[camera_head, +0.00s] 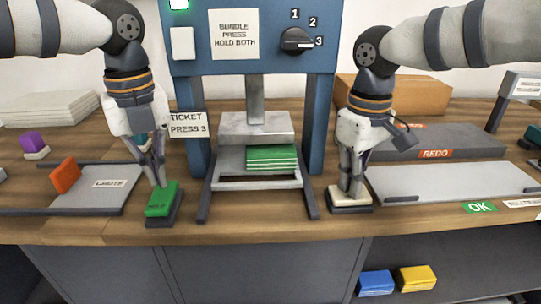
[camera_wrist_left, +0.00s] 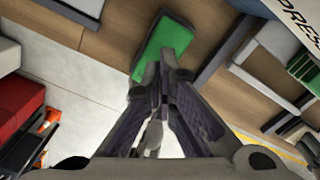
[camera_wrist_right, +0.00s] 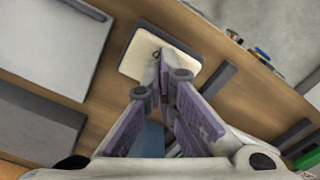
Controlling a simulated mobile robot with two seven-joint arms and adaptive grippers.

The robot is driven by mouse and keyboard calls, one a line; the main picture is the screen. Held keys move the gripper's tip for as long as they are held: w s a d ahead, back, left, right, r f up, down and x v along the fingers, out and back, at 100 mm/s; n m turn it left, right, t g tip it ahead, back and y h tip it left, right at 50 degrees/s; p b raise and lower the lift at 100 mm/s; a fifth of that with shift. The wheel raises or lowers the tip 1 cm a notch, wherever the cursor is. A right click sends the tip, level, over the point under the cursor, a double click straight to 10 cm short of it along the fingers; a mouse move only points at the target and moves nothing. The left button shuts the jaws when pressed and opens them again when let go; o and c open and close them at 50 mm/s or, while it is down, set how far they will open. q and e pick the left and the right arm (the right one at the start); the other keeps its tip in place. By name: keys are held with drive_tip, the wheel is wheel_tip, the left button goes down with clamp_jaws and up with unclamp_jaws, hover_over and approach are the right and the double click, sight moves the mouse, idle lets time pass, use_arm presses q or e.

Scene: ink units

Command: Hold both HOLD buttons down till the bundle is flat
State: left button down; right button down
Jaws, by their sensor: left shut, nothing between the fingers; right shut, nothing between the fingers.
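My left gripper (camera_head: 158,184) is shut and points down, its tips at the green-topped pad (camera_head: 160,200) left of the press. Whether either pad is pushed down I cannot tell. The green bundle (camera_head: 272,158) lies layered on the press bed, close under the grey press plate (camera_head: 256,128).
An OK tray (camera_head: 450,182) and a REDO tray (camera_head: 440,143) lie right.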

use_arm(q)
drive_tip(key=shift+r, duration=1.2)
use_arm(e)
drive_tip(key=shift+r, duration=3.05)
